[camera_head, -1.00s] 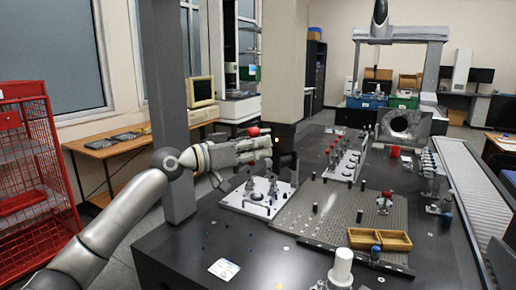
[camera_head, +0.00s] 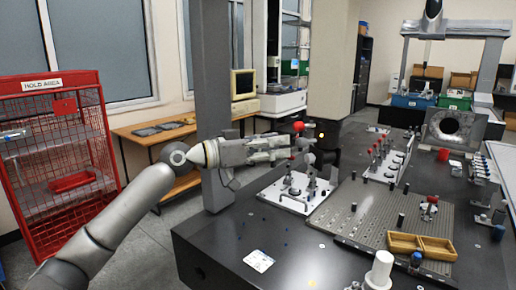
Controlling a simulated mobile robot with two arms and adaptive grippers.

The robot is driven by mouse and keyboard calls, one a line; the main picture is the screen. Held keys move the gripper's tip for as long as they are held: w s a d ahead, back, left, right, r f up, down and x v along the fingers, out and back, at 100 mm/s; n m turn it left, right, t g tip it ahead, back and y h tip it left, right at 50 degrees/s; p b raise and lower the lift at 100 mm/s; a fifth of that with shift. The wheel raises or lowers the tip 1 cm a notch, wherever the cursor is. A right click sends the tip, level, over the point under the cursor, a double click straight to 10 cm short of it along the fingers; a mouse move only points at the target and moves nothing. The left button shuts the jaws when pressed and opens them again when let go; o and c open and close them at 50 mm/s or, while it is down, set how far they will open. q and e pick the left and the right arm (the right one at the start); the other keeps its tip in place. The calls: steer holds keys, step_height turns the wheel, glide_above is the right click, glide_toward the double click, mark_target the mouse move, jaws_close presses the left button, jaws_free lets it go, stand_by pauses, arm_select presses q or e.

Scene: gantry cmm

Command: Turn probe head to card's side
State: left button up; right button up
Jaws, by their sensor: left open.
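The card (camera_head: 259,260), a small pale sheet with print, lies flat on the dark table (camera_head: 215,240) near its front left. A beige column (camera_head: 333,75) stands behind the fixture plate. The probe head (camera_head: 326,158) seems to be the dark part at its foot, with a red ball (camera_head: 298,127) at its left; the details are too small to tell. My left gripper (camera_head: 302,146) is open, its fingers pointing right, close beside this dark part and just below the red ball in the picture. Whether they touch I cannot tell. My right gripper is out of view.
A white fixture plate (camera_head: 284,202) with metal clamps lies below my left gripper. A grey perforated plate (camera_head: 370,212), a wooden tray (camera_head: 422,245) and a white cylinder (camera_head: 379,271) are to the right. A grey post (camera_head: 212,85) stands behind my arm. A red cage (camera_head: 50,165) is at far left.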

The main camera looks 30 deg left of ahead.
arm_select(q)
steer(key=shift+v, duration=2.15)
steer(key=shift+c, duration=0.2)
